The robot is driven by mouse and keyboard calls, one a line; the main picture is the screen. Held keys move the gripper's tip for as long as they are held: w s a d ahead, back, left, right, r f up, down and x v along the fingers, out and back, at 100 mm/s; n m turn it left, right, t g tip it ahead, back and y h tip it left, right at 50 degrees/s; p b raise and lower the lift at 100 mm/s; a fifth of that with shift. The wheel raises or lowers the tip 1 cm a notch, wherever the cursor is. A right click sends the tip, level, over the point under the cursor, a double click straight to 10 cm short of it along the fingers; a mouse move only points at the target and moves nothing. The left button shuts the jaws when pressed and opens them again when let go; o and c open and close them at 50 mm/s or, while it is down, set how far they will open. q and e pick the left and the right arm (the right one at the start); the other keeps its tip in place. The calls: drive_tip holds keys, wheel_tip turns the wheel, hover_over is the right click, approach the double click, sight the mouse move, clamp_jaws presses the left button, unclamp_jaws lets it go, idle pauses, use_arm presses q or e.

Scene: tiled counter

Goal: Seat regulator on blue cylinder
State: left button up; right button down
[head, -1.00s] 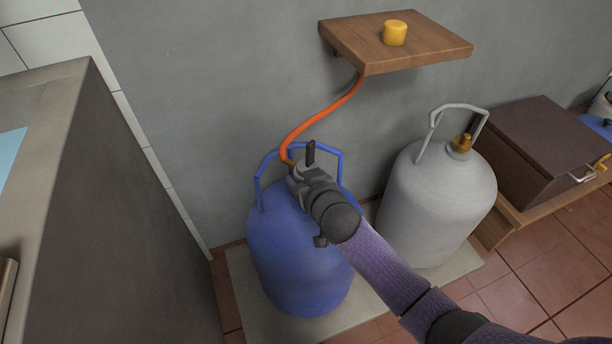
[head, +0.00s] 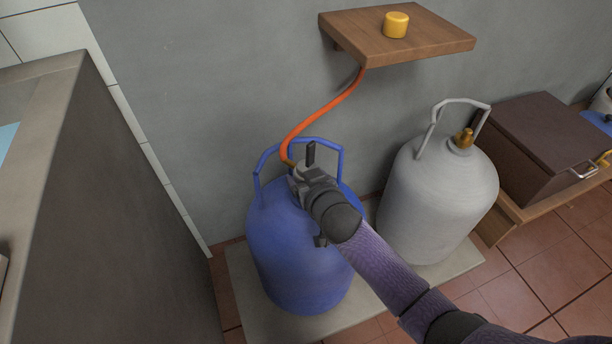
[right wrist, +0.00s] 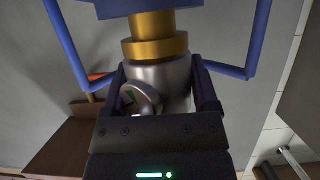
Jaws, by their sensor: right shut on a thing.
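The blue cylinder (head: 300,260) stands upright on a pale slab, with a blue tubular handle (head: 318,142) around its top. My right gripper (head: 306,170) is over its top, inside the handle area. In the right wrist view the gripper (right wrist: 160,85) is shut on the regulator (right wrist: 165,78), a silver body with a round knob on its side. The regulator meets the brass valve (right wrist: 158,42) of the blue cylinder, in line with it; I cannot tell if it is fully down. An orange hose (head: 318,120) runs from the regulator to the shelf. My left gripper is out of view.
A grey cylinder (head: 435,200) with a brass valve (head: 464,138) stands to the right. A wooden shelf (head: 440,42) with a yellow knob (head: 396,25) hangs above. A counter side (head: 110,220) is at left, and a brown box (head: 535,150) at far right.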

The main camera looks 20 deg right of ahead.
drive_tip(key=shift+f, duration=0.15)
unclamp_jaws()
drive_tip(key=shift+s, duration=0.1)
